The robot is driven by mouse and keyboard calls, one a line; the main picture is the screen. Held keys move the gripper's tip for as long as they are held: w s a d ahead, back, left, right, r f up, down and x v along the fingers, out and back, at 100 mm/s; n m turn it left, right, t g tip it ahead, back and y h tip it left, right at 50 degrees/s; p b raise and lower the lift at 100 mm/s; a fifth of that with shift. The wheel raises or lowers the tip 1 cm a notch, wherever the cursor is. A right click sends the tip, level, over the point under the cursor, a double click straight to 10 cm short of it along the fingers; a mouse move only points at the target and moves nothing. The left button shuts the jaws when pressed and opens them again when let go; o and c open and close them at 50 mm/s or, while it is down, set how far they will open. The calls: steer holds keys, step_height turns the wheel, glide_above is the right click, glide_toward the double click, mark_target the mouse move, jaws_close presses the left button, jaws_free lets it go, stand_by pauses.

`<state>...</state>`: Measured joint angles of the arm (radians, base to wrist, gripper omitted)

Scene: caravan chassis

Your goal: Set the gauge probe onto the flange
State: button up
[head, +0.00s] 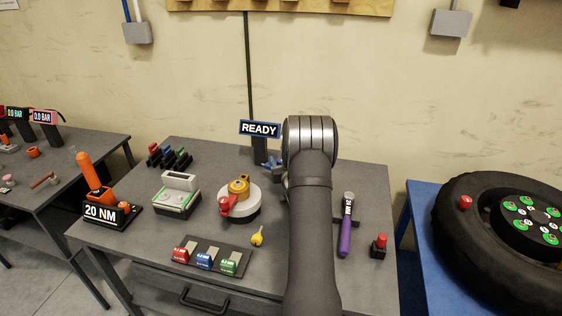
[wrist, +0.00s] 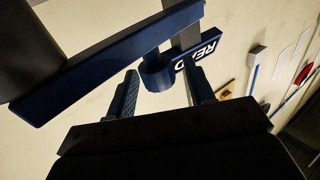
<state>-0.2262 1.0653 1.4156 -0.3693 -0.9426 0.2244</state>
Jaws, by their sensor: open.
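My gripper (wrist: 161,68) is open in the wrist view, its two blue-grey fingers spread on either side of a short blue cylinder (wrist: 154,75). The cylinder joins a dark blue bar (wrist: 105,62); I cannot tell whether this is the gauge probe, and no grip on it shows. The READY display (wrist: 205,48) is close behind the fingers. In the head view the READY display (head: 260,129) stands at the back of the bench, beside my arm, which hides much of that area. A white round base (head: 251,209) with a brass top and red lever stands mid-bench; I cannot tell whether it is the flange.
On the grey bench (head: 140,237) are a 20 NM unit (head: 104,214), a white-green box (head: 176,195), a tray of coloured blocks (head: 207,257), a yellow key (head: 257,238) and a purple-handled tool (head: 345,235). A tyre (head: 462,258) lies on the blue table at right.

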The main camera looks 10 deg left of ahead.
jaws_close()
stand_by(0.3)
steer(key=shift+y, duration=0.3)
steer(key=shift+s+d+n+g+y, duration=0.1)
steer(key=shift+s+n+g+y, duration=0.8)
steer(key=shift+n+g+y, duration=0.75)
steer(key=shift+s+d+n+g+y, duration=0.1)
steer(key=shift+s+n+g+y, duration=1.05)
steer(key=shift+g, duration=0.85)
steer(key=shift+s+d+n+g+y, duration=0.1)
steer(key=shift+s+n+g+y, duration=0.8)
steer(key=shift+n+g, duration=0.9)
steer(key=shift+w+r, duration=0.1)
steer(key=shift+w, duration=0.05)
jaws_free()
